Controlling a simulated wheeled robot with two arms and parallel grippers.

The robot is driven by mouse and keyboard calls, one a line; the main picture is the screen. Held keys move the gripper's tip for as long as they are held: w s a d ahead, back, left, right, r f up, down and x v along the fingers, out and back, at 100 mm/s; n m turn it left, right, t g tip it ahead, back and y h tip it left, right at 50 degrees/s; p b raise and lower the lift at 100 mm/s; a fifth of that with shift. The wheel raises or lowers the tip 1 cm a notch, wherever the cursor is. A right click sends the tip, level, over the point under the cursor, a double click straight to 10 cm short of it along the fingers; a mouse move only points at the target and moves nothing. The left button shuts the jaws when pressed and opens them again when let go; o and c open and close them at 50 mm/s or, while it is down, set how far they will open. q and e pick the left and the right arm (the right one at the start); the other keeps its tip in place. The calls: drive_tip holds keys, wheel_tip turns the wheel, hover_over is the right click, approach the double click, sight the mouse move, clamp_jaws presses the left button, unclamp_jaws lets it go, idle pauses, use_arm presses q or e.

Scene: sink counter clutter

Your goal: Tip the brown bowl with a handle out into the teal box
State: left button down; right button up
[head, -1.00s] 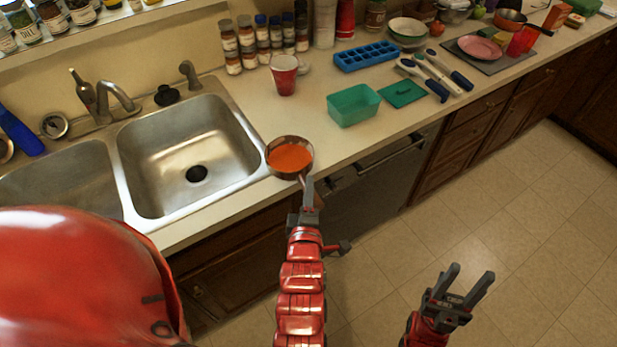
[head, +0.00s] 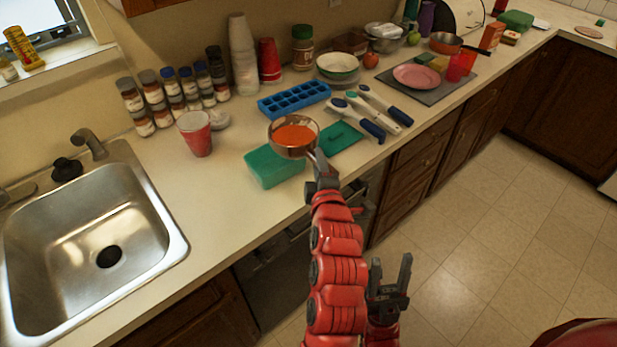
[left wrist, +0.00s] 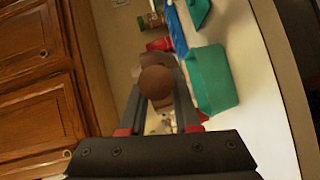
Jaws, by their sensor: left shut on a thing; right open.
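The brown bowl with a handle (head: 293,137) holds orange contents and looks roughly level. My left gripper (head: 318,168) is shut on its handle. The bowl is held up, overlapping the back right part of the teal box (head: 268,170) in the head view; whether it is fully over the box I cannot tell. The box stands on the counter, its inside mostly hidden. In the left wrist view a round brown part of the bowl (left wrist: 157,82) shows between the fingers, with the teal box (left wrist: 215,80) to the right. My right gripper (head: 390,270) is open and empty, low over the floor.
A teal lid (head: 340,137) lies right of the box. A blue ice tray (head: 293,100) is behind, white and blue utensils (head: 370,112) to the right. A red cup (head: 196,134) stands left. The sink (head: 90,240) is at far left.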

use_arm(q)
drive_tip(key=shift+s+a+r+p, duration=0.2)
drive_tip(key=shift+a+r+p, duration=0.05)
drive_tip(key=shift+r+p, duration=0.3)
drive_tip(key=shift+w+d+r+n+p, duration=0.1)
drive_tip(key=shift+r+n+p, duration=0.2)
drive_tip(key=shift+p, duration=0.25)
drive_tip(key=shift+r+n+g+h+p, duration=0.25)
drive_tip(key=shift+r+n+g+p, duration=0.3)
drive_tip(key=shift+r+p, duration=1.35)
drive_tip(key=shift+r+n+g+h+p, duration=0.25)
drive_tip(key=shift+r+n+g+p, duration=0.3)
drive_tip(key=shift+p, duration=2.6)
drive_tip(key=shift+w+a+r+n+g+h+p, duration=0.2)
drive_tip(key=shift+r+p, duration=0.25)
drive_tip(key=shift+p, duration=0.35)
drive_tip(key=shift+a+r+n+g+h+p, duration=0.15)
drive_tip(key=shift+r+g+p, duration=0.25)
drive_tip(key=shift+p, duration=0.4)
drive_tip(key=w+a+r+n+g+h+p, duration=0.2)
drive_tip(key=w+a+r+n+g+h, duration=0.3)
drive_tip(key=a, duration=0.4)
drive_tip(key=shift+w+a+r+n+g+h, duration=0.15)
drive_tip(key=shift+w+r+n+g+h, duration=0.25)
drive_tip(key=shift+w+r, duration=0.45)
